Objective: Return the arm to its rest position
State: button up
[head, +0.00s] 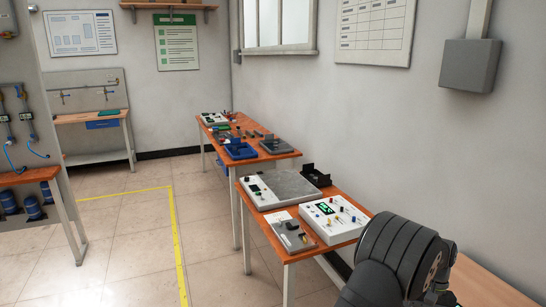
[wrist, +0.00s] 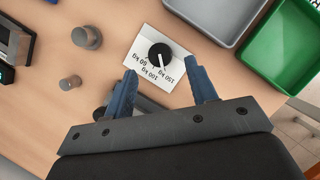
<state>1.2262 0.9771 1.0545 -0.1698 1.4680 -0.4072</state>
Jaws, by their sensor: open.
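My gripper (wrist: 161,66) shows in the wrist view with its two blue fingers spread apart and nothing between the tips. It is above a light wooden table top (wrist: 110,22). Beyond the fingertips is a white card (wrist: 140,45) with a black round knob (wrist: 159,53) and kg markings. Part of my dark arm shows at the lower right of the head view; the gripper itself is not visible there.
In the wrist view, two grey cylindrical pieces (wrist: 86,37) (wrist: 70,83) stand left. A grey tray (wrist: 216,42) and green tray (wrist: 296,48) are upper right. The head view shows a bench with a white box (head: 334,219) and a plate-topped device (head: 281,188) beside my arm.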

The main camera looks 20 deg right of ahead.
jog(key=shift+x, duration=2.4)
jog(key=shift+r, duration=0.2)
